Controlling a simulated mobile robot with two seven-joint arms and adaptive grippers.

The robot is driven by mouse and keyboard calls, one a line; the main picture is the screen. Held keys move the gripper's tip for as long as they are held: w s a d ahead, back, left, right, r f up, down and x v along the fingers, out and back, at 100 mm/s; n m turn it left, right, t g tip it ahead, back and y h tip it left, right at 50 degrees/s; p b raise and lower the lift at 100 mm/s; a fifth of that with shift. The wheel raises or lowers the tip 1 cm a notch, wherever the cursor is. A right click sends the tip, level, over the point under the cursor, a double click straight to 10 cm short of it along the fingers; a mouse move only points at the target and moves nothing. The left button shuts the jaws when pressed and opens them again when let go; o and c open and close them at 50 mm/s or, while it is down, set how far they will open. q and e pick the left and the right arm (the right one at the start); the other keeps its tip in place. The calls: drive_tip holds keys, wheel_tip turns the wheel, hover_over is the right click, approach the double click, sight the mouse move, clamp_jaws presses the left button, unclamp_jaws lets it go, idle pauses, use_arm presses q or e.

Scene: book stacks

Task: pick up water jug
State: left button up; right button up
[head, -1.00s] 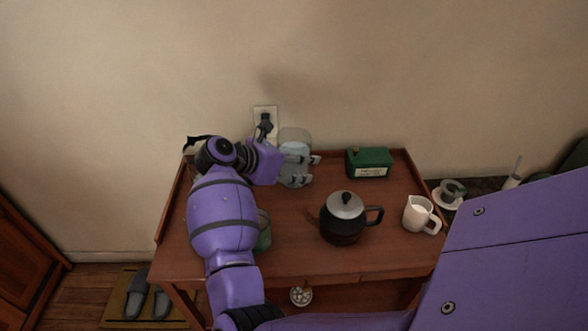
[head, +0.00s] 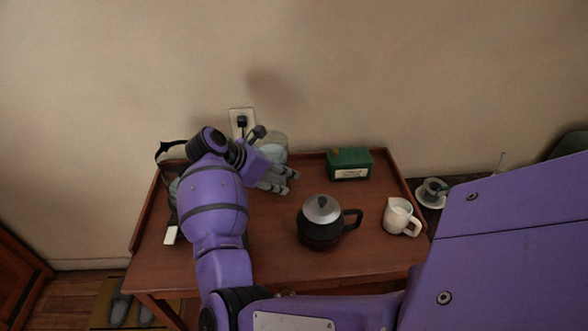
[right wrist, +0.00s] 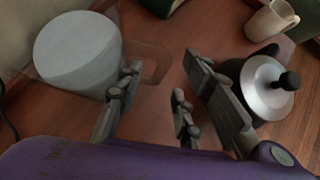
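The water jug (head: 274,148) is clear, with pale water in it. It stands at the back of the wooden table, partly hidden by my right arm and gripper. In the right wrist view the jug (right wrist: 78,52) is at the upper left, with its clear handle on its right side. My right gripper (head: 286,179) is at the jug's front right. In the right wrist view my right gripper (right wrist: 165,66) has its fingers spread, the left ones overlapping the jug's handle side. Whether they touch it I cannot tell. My left gripper is out of view.
A black kettle with a silver lid (head: 322,222) stands to the right of the gripper. A green box (head: 349,163) and a white pitcher (head: 398,216) are further right. A raised rim edges the wooden table (head: 270,262). A wall socket (head: 241,122) is behind.

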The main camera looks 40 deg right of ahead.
drive_tip(key=x, duration=0.3)
drive_tip(key=shift+d, duration=0.2)
drive_tip(key=shift+s, duration=0.1)
clamp_jaws()
drive_tip(key=shift+r, duration=0.15)
